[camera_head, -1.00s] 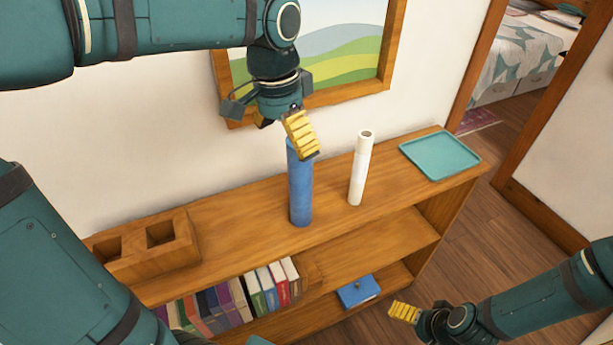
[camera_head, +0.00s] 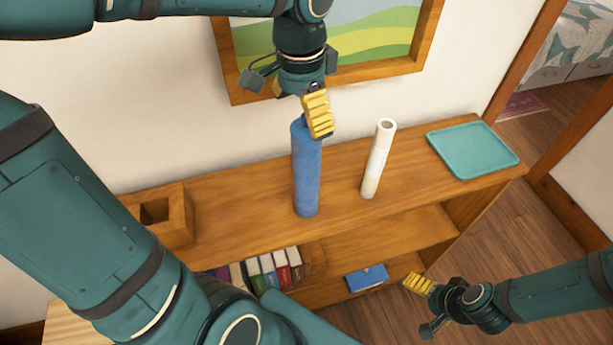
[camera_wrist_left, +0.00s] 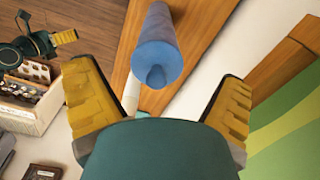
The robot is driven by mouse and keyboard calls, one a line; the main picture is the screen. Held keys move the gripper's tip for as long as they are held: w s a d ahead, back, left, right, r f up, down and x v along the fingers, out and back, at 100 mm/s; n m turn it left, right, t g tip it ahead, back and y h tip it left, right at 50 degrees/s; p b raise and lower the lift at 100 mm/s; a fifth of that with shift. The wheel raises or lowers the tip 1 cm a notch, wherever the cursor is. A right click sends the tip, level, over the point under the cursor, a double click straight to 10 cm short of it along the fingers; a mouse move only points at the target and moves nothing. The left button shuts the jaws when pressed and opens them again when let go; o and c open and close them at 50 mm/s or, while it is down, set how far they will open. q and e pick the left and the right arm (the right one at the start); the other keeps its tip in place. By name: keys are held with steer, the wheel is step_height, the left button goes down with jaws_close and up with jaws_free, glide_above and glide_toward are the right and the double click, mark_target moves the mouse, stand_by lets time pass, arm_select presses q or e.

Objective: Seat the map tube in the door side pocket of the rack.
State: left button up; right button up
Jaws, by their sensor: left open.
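A blue tube (camera_head: 306,175) stands upright on the shelf top (camera_head: 235,205). A thinner white tube (camera_head: 378,160) stands to its right; no label shows which is the map tube. The wooden rack (camera_head: 178,232) is at the left, with its right, door side pocket (camera_head: 155,210) visible and empty; my arm hides the rest. My left gripper (camera_head: 317,115) is open at the blue tube's top. In the left wrist view its two yellow fingers stand apart, with the tube's end (camera_wrist_left: 157,62) between and beyond them, with gaps. My right gripper (camera_head: 418,284) is low at the right, its opening unclear.
A teal tray (camera_head: 473,150) lies at the shelf's right end. Several books (camera_head: 272,270) and a blue box (camera_head: 367,278) are on the lower shelves. A framed picture (camera_head: 375,40) hangs behind my left gripper. The shelf top between rack and blue tube is clear.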

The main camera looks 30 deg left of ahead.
mark_target(305, 127)
arm_select(q)
steer(key=f, duration=0.5)
steer(key=shift+w+d+f, duration=0.15)
steer(key=shift+d+f, duration=0.05)
steer(key=shift+f, duration=0.1)
steer(key=c, duration=1.4)
